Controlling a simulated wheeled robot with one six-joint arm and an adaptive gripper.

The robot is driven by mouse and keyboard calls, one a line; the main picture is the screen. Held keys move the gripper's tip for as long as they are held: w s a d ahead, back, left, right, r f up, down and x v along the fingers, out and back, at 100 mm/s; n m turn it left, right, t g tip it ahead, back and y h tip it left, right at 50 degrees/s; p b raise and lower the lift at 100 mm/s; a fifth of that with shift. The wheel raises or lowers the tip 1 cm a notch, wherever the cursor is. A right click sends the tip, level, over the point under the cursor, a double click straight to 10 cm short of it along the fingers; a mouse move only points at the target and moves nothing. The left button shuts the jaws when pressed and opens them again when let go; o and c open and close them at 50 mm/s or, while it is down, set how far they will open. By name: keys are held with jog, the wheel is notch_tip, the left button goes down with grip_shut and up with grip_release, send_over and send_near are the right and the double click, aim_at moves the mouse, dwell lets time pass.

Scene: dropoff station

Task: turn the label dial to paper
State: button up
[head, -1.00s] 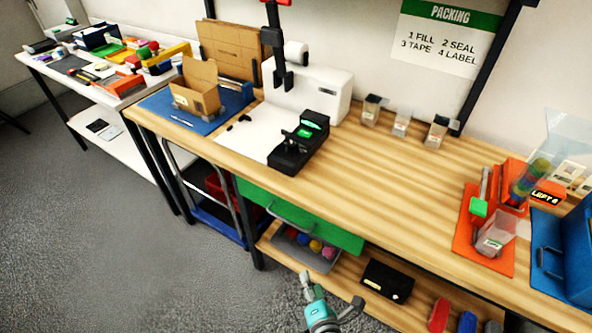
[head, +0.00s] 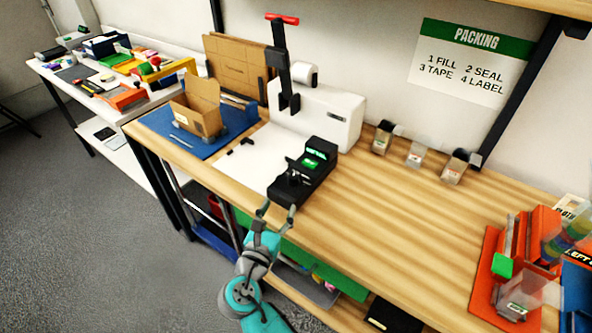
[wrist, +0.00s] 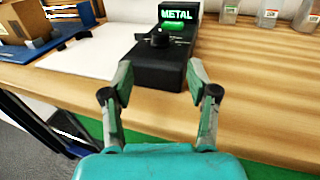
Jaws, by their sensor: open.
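My gripper (head: 276,209) is open and empty at the bench's front edge, just short of the device. In the wrist view my gripper (wrist: 160,80) has its two fingers apart, with the device's front face beyond them and the dial farther back.
A white press (head: 318,112) with a red-handled lever stands behind the device. An open cardboard box (head: 197,112) on a blue mat is at left. Small clear bins (head: 415,154) line the wall. The bench right of the device is clear up to an orange tray (head: 490,265).

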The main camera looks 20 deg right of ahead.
aim_at(291, 181)
jog(key=x, duration=1.1)
jog(key=shift+c, duration=0.3)
grip_shut()
